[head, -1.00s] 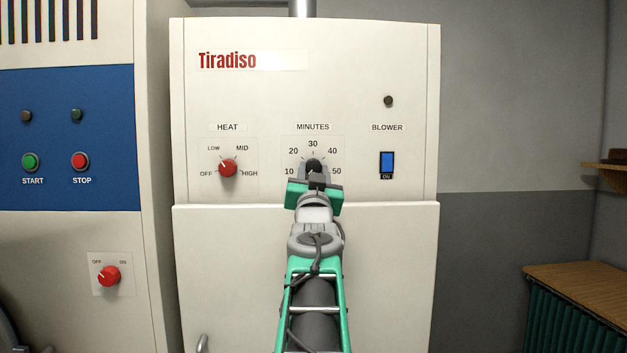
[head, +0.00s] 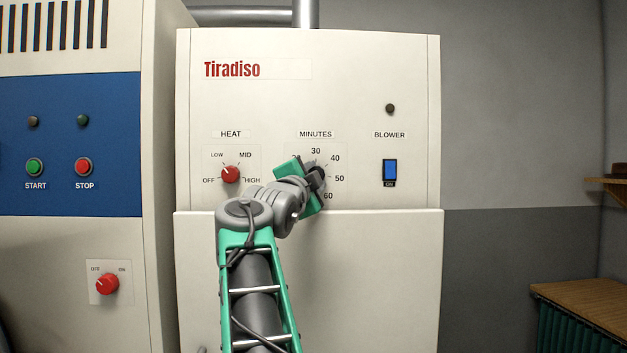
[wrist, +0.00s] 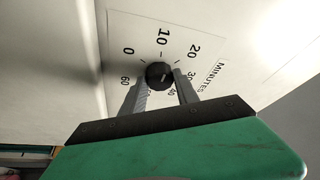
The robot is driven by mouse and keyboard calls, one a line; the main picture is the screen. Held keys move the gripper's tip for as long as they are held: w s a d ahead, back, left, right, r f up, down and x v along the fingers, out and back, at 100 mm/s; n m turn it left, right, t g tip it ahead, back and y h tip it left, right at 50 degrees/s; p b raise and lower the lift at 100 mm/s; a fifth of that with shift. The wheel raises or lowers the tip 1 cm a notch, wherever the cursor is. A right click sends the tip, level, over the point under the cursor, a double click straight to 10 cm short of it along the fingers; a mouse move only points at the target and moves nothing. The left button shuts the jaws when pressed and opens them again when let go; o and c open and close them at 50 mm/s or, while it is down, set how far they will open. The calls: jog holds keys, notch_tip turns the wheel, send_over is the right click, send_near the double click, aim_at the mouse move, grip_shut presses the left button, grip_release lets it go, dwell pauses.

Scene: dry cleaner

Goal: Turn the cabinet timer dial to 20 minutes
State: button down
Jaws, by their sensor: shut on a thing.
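The timer dial is a small black knob (wrist: 158,75) under the MINUTES label on the cream cabinet (head: 350,110). In the head view the knob (head: 319,172) is partly covered. My gripper (head: 315,178) comes in from the lower left, rolled over, with its fingers closed on the knob. In the wrist view the gripper's fingers (wrist: 160,84) sit on either side of the knob. A pale mark on the knob is small; I cannot tell which number it faces. In the head view the 10 and most of the 20 are hidden.
The red HEAT knob (head: 230,174) is just left of my gripper. The blue BLOWER switch (head: 390,172) is to the right. Another machine with START (head: 35,167) and STOP (head: 84,167) buttons stands at left. A wooden counter (head: 590,290) is at lower right.

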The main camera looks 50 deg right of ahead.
jog(key=shift+r+m+g+y+p, duration=0.15)
jog(key=shift+m+g+y+p, duration=0.35)
jog(key=shift+m, duration=1.25)
jog(key=shift+r+m+g+y+p, duration=0.25)
jog(key=shift+m+y+p, duration=0.4)
jog(key=shift+m, duration=1.1)
jog(key=shift+f, duration=0.15)
jog(key=c, duration=0.9)
grip_release()
jog(key=b+v, duration=0.1)
jog(key=v, duration=0.7)
jog(key=shift+b, duration=0.3)
